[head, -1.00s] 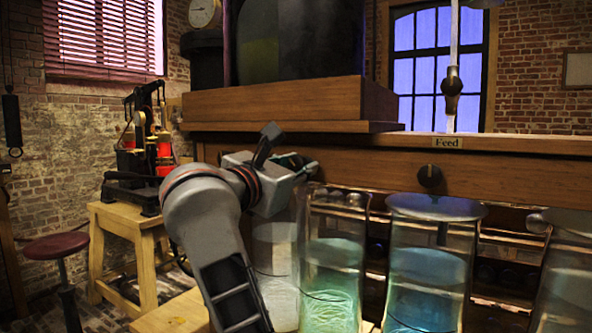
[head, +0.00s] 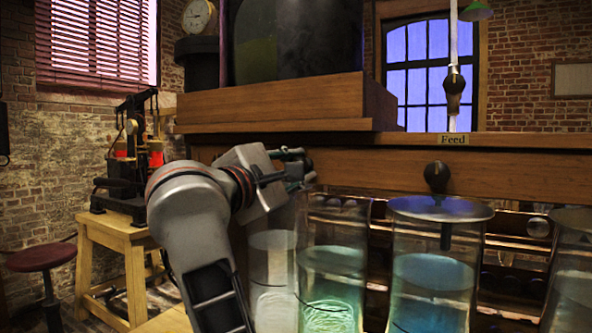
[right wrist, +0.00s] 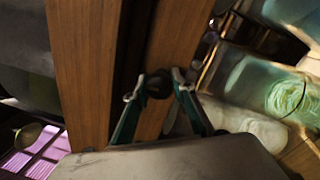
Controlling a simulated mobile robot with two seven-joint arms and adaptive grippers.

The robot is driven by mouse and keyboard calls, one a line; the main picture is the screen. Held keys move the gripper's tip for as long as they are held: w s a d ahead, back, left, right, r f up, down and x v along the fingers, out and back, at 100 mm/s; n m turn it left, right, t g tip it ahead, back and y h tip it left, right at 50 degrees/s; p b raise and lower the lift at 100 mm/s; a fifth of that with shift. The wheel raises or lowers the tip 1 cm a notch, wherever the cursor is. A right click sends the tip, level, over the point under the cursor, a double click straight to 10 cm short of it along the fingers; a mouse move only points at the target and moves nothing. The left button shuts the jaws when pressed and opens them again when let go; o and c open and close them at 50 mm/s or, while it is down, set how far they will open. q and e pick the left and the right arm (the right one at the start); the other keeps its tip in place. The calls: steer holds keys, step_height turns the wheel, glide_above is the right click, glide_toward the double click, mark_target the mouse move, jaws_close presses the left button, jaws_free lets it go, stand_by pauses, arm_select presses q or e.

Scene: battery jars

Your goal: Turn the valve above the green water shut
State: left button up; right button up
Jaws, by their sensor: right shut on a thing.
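The jar of green water (head: 330,290) stands between a jar of pale, clear water (head: 272,285) and a jar of blue water (head: 432,285). My right gripper (head: 300,170) is at the wooden beam, above the green and pale jars. In the right wrist view my right gripper (right wrist: 157,82) has its fingertips closed around a dark round knob (right wrist: 158,84) on the wood. The gripper hides this knob in the head view. The green jar (right wrist: 290,97) also shows in the right wrist view. My left gripper is not in view.
A similar black knob (head: 437,176) sits on the beam above the blue jar, under a "Feed" label (head: 453,139). Another jar (head: 572,285) stands at the right edge. A wooden shelf (head: 275,105) juts out above my gripper. A red stool (head: 42,257) stands far left.

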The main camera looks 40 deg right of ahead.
steer(key=shift+m, duration=0.3)
steer(key=o, duration=1.1)
steer(key=shift+c, duration=0.2)
